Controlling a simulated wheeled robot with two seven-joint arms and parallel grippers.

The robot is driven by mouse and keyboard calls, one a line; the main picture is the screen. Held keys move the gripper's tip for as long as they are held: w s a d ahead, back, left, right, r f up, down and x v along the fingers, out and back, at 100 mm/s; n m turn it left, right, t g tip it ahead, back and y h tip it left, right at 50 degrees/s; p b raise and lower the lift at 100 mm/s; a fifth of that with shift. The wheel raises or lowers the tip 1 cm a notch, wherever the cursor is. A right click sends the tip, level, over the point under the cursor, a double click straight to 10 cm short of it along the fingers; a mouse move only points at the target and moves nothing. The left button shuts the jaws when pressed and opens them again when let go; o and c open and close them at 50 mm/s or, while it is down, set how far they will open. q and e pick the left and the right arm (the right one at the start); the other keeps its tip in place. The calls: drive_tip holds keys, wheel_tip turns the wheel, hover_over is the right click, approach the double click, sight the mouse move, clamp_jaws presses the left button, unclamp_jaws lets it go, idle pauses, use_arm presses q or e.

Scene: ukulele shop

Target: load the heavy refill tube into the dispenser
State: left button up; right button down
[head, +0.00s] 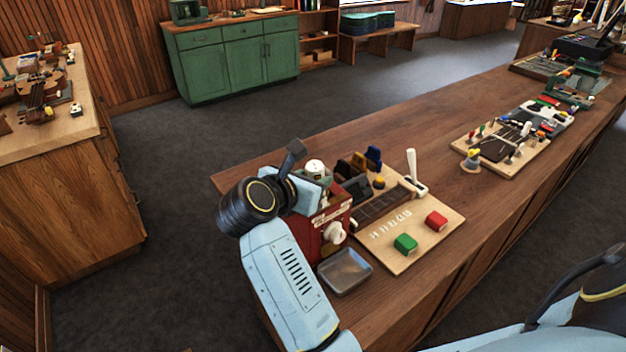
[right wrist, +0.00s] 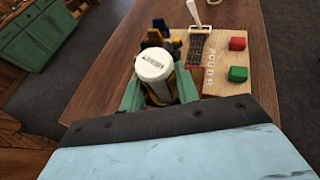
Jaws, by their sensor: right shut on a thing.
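The heavy refill tube has a white cap (head: 316,166). In the right wrist view the tube (right wrist: 155,67) shows its cap and part of a dark and yellow body. My right gripper (head: 313,178) is shut on it, with green fingers on either side in the right wrist view. The red dispenser (head: 333,214) stands on the counter with a white knob on its front. The tube is upright or nearly so at the dispenser's top. Its lower end is hidden, so I cannot tell whether it is inside. My left gripper is not in view.
A metal tray (head: 345,271) lies in front of the dispenser. To the right is a wooden board (head: 407,256) with a fretboard, a white lever, a green block (head: 405,243) and a red block (head: 436,220). Farther along the counter (head: 470,110) are more tool boards.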

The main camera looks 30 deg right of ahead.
drive_tip(key=shift+r, duration=0.45)
idle(0.8)
drive_tip(key=shift+f+b, duration=0.9)
drive_tip(key=shift+b, duration=0.05)
drive_tip(key=shift+r, duration=0.15)
drive_tip(key=shift+r+p, duration=0.4)
drive_tip(key=shift+r, duration=0.15)
drive_tip(key=shift+r, duration=0.15)
idle(1.1)
drive_tip(key=shift+f+b, duration=0.3)
drive_tip(key=shift+b, duration=0.2)
